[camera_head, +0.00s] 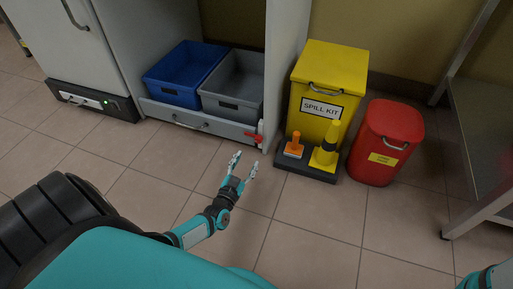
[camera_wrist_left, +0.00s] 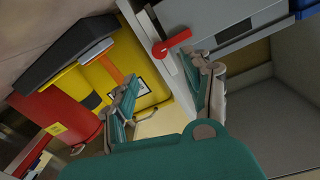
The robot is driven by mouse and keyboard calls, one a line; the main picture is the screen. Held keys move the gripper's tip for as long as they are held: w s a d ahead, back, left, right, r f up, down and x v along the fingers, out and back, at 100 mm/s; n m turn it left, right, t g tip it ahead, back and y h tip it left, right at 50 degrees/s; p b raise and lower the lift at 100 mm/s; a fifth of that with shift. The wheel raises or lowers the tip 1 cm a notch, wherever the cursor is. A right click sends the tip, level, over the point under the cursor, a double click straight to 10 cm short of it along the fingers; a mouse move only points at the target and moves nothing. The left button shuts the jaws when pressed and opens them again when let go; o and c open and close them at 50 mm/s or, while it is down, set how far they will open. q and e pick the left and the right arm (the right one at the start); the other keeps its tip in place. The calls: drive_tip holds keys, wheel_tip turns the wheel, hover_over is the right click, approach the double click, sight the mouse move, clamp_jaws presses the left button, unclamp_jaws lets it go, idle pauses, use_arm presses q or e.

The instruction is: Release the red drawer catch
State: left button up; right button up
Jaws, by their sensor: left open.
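The red drawer catch (camera_head: 254,138) sits at the right end of the grey drawer front (camera_head: 222,129), by the cabinet's side panel. In the left wrist view the catch (camera_wrist_left: 172,43) is a red lever on a round pivot. My left gripper (camera_head: 245,163) is open and empty, just in front of and below the catch in the head view. In the left wrist view its fingers (camera_wrist_left: 161,68) are spread, with the catch showing between and beyond their tips. I see no clear contact. My right gripper is not in view.
A blue bin (camera_head: 168,98) and a grey bin (camera_head: 232,106) sit in the drawer. The tiled floor in front is clear.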

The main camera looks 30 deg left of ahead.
sight(258, 141)
use_arm(q)
drive_tip(key=w+b, duration=0.1)
drive_tip(key=w, duration=0.2)
drive_tip(key=w+a+b, duration=0.1)
drive_tip(key=w+b, duration=0.1)
drive_tip(key=w, duration=0.1)
drive_tip(key=w+b, duration=0.1)
drive_tip(key=w, duration=0.2)
drive_tip(key=shift+a+f+b, duration=0.15)
drive_tip(key=shift+a+b, duration=0.2)
drive_tip(key=shift+a, duration=0.05)
drive_tip(key=shift+w, duration=0.4)
clamp_jaws()
